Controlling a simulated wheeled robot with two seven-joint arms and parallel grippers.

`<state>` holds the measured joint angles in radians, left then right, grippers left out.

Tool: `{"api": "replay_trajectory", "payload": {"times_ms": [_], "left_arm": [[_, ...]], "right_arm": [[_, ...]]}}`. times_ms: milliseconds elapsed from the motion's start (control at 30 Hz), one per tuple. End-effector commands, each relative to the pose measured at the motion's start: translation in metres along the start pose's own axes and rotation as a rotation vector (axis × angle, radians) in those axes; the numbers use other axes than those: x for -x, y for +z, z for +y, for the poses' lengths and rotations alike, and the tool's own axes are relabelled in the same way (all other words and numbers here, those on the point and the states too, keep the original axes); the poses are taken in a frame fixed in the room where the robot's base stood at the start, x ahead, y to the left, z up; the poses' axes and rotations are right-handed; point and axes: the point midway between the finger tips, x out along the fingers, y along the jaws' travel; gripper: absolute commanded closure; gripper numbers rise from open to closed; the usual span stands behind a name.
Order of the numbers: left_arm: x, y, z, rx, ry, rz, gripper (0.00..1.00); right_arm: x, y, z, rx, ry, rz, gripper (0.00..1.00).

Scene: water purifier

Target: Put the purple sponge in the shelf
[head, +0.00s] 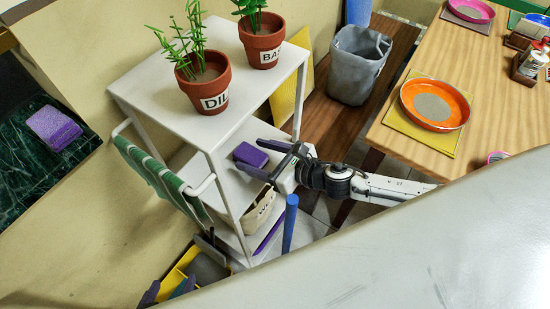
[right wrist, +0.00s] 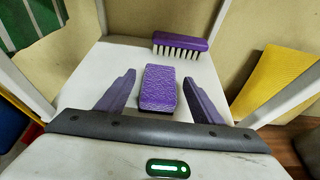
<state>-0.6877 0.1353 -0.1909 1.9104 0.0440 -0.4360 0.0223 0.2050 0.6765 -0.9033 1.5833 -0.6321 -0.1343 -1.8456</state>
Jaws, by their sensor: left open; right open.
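In the right wrist view a purple sponge (right wrist: 159,88) lies flat on the white shelf surface. My right gripper (right wrist: 160,82) is open, one finger either side of the sponge, with gaps showing on both sides. In the head view my right gripper (head: 254,156) reaches from the right into the middle level of the white shelf (head: 165,85). A purple block (head: 250,153) shows by its fingers; I cannot tell there whether it is sponge or brush. Another purple sponge-like block (head: 53,127) lies on the dark green marble surface at left. My left gripper is not in view.
A purple brush (right wrist: 180,44) lies behind the sponge. Potted plants (head: 204,84) stand on the shelf top. A green striped towel (head: 160,180) hangs on its side. A beige bin (head: 258,210) sits lower. A grey bucket (head: 357,65) and wooden table (head: 480,70) stand right.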

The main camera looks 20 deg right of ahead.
Motion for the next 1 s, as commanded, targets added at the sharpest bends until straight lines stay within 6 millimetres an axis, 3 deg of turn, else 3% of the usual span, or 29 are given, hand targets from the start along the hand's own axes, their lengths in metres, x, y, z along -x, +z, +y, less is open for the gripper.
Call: {"api": "replay_trajectory", "payload": {"times_ms": [200, 400, 600, 1000], "left_arm": [[-0.001, 0.001, 0.0, 0.0, 0.0, 0.0, 0.39], [-0.004, 0.003, -0.001, 0.0, 0.0, 0.001, 0.39], [-0.005, 0.003, -0.001, -0.001, -0.001, 0.001, 0.39], [-0.005, 0.004, -0.001, -0.001, -0.001, 0.001, 0.39]], "right_arm": [[0.052, -0.003, 0.0, 0.001, 0.001, 0.004, 0.39], [0.085, -0.002, 0.0, 0.0, 0.0, 0.002, 0.39], [0.098, 0.0, 0.0, 0.0, 0.001, 0.0, 0.39], [0.099, 0.002, -0.005, -0.001, -0.017, -0.001, 0.39]]}}
